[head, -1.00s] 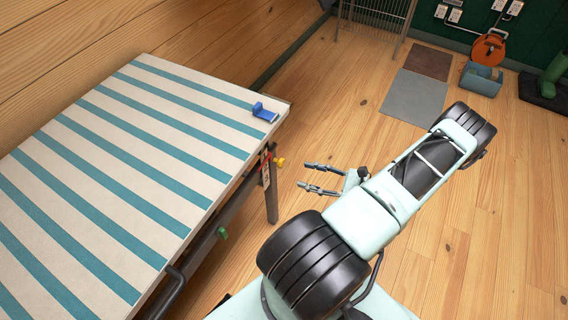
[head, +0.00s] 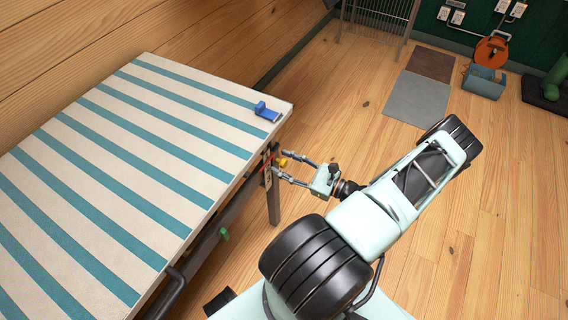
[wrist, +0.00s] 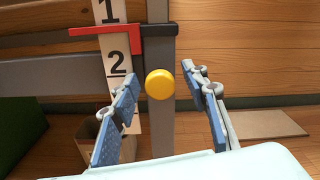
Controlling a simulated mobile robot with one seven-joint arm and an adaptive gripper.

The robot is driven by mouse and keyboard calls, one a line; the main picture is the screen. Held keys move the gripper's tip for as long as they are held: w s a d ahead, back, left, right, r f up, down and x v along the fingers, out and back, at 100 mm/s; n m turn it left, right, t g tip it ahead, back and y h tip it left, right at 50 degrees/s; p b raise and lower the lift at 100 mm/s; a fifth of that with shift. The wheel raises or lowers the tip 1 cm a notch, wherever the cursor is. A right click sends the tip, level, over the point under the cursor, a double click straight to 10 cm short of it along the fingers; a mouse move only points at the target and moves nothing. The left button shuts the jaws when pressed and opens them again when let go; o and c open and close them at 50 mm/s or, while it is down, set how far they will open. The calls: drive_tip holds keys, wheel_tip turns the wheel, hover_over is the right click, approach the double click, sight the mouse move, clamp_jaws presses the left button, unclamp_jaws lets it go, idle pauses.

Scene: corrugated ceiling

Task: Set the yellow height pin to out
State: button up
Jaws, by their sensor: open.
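The yellow height pin (head: 283,162) sticks out from the table leg below the striped table top. In the wrist view its round yellow head (wrist: 159,84) faces me, in front of the grey leg. My gripper (head: 278,167) is open at the leg, with its fingers pointing at the pin. In the wrist view the gripper's blue finger pads (wrist: 165,107) stand to the left and right of the pin head, with a gap on both sides. How far the pin is pulled out is hard to tell.
A white scale with numbers 1 and 2 (wrist: 117,65) and a red pointer (wrist: 95,31) sit left of the pin. The striped table (head: 120,170) carries a blue object (head: 267,112). A green knob (head: 223,233) is lower on the frame.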

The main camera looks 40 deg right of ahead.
drive_tip(key=shift+w, duration=0.1)
drive_tip(key=shift+c, duration=0.6)
clamp_jaws()
drive_tip(key=v, duration=0.2)
drive_tip(key=shift+s+d, duration=0.1)
drive_tip(key=shift+s, duration=0.4)
drive_tip(key=shift+o, duration=0.6)
unclamp_jaws()
